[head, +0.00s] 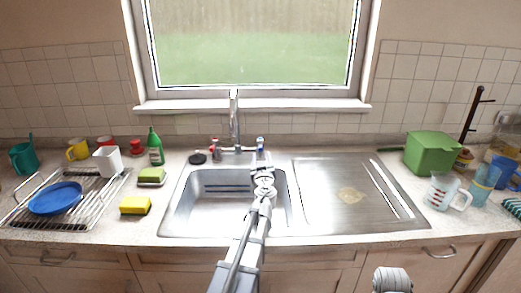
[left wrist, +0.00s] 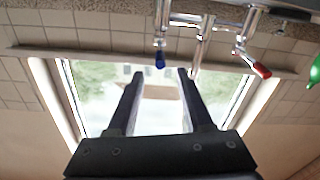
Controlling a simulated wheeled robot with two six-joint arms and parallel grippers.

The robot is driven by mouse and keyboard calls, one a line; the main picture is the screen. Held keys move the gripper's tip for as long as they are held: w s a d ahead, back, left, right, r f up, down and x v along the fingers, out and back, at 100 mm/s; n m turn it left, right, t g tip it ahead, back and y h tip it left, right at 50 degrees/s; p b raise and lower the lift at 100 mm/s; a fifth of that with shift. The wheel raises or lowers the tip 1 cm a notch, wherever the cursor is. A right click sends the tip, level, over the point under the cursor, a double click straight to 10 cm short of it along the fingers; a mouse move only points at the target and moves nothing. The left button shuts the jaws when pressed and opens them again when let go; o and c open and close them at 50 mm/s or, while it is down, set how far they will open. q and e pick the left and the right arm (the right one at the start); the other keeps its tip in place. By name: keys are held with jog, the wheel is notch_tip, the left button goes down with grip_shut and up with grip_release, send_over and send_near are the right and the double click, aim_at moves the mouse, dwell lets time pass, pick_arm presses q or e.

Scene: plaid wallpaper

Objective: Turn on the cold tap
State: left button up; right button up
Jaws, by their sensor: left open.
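The mixer tap, a chrome spout (head: 234,115) behind the sink (head: 182,200), has a blue-marked cold handle (head: 260,143) on the right and a red-marked hot handle (head: 215,149) on the left. My left gripper (head: 263,164) is over the back of the sink, just in front of the cold handle. In the left wrist view, which is upside down, its two dark fingers (left wrist: 160,73) are apart with nothing between them. The blue tip of the cold handle (left wrist: 160,60) lies just beyond the gap, with no clear contact. The red tip (left wrist: 262,71) is off to the side.
A steel drainboard (head: 325,205) is right of the sink. A green box (head: 431,154) and a measuring jug (head: 441,191) stand further right. A green bottle (head: 155,147), a yellow sponge (head: 135,205) and a dish rack (head: 100,208) are on the left. The window (head: 250,45) is behind.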

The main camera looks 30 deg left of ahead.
aim_at(260, 147)
pick_arm(q)
jog(key=x, duration=0.7)
jog(key=shift+w+a, duration=0.1)
jog(key=shift+c, duration=0.4)
grip_shut()
dwell(0.8)
